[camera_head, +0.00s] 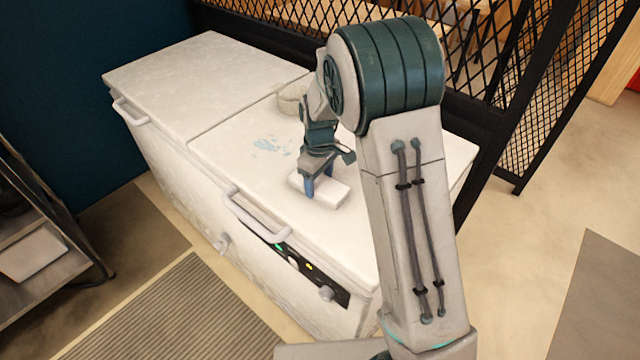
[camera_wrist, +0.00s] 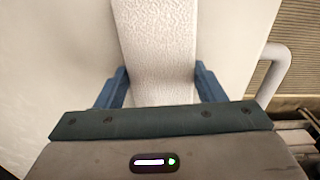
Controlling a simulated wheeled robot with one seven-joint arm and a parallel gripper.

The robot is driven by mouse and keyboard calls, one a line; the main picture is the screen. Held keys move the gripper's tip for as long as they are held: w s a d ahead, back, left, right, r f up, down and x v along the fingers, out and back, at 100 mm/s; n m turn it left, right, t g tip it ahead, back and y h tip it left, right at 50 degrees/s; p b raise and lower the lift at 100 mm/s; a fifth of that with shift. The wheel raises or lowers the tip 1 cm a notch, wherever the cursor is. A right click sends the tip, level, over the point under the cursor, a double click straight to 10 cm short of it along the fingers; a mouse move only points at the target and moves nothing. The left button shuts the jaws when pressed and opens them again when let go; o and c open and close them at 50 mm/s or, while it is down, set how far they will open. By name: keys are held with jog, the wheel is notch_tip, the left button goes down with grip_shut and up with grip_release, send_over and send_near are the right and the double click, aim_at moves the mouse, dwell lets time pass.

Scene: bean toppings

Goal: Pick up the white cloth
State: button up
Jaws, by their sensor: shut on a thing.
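The white cloth (camera_head: 328,194) is a folded, flat block on the white lid of a chest freezer. In the wrist view the cloth (camera_wrist: 157,45) is a textured white strip running up the picture between my fingers. My gripper (camera_head: 318,187) points down at the cloth, and its blue fingers are on either side of it. The wrist view shows my gripper (camera_wrist: 160,88) shut on the cloth, with one finger at each long edge. The cloth's near end is hidden behind the gripper body in the wrist view. I cannot tell whether the cloth touches the lid.
The chest freezer (camera_head: 225,146) has handles on its front edge and a control panel (camera_head: 305,272). A round whitish bowl (camera_head: 291,99) stands on the lid behind my gripper. A black mesh partition (camera_head: 270,38) runs behind. A shelf rack (camera_head: 40,245) stands at the left. The left lid is clear.

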aim_at(322, 182)
jog(key=shift+r, duration=0.1)
jog(key=r, duration=0.2)
jog(key=r+b, duration=0.1)
jog(key=r, duration=0.1)
jog(key=shift+s+d+r, duration=0.1)
jog(key=shift+s+d, duration=0.05)
jog(key=shift+d, duration=0.15)
jog(key=s+d+r+b, duration=0.1)
jog(key=s+d+r, duration=0.5)
jog(key=d, duration=0.3)
jog(key=shift+r+b, duration=0.3)
jog(key=shift+b, duration=0.1)
jog(key=shift+d, duration=0.1)
